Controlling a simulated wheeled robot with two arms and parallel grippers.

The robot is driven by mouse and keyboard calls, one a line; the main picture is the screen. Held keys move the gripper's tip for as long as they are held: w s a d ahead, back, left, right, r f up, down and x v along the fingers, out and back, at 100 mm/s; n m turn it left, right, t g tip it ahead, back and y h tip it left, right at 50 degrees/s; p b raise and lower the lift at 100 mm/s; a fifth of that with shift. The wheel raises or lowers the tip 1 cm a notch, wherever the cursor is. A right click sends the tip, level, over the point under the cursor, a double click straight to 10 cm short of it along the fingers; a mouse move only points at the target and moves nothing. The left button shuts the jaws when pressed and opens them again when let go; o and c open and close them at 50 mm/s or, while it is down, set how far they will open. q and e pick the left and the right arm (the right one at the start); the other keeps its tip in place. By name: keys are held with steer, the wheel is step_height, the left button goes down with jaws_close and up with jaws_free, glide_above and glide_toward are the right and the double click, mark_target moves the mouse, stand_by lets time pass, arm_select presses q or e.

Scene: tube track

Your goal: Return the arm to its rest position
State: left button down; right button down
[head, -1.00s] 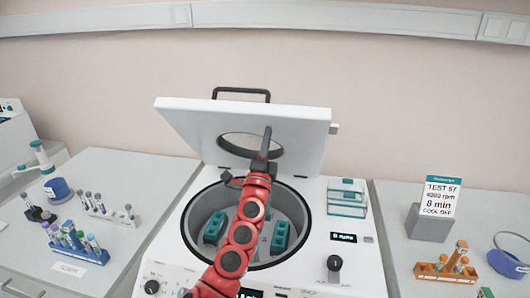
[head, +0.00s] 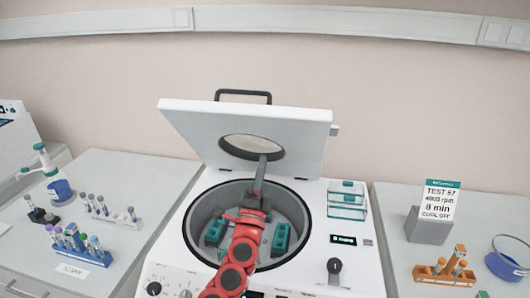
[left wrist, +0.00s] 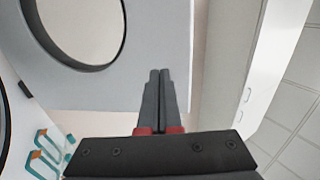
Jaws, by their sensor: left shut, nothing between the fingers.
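My red left arm reaches up from the bottom of the head view, over the open centrifuge (head: 345,215). Its gripper (head: 262,160) is shut and empty, in front of the raised white lid (head: 195,122). In the left wrist view the gripper's two dark fingers (left wrist: 159,75) lie together with nothing between them. The lid (left wrist: 155,50) with its round window shows past them. The centrifuge bowl (head: 192,220) holds teal buckets (head: 281,236), partly hidden behind my arm. My right gripper is not in view.
On the left bench stand a blue tube rack (head: 82,252), a white rack (head: 118,217) and a blue-based stand (head: 60,192). On the right are a sign (head: 438,200), an orange rack (head: 440,273) and a blue-rimmed dish (head: 505,266). Teal-lidded boxes (head: 346,200) sit on the centrifuge's deck.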

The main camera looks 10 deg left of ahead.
arm_select(q)
steer(key=shift+s+f, duration=0.25)
steer(key=shift+s, duration=0.45)
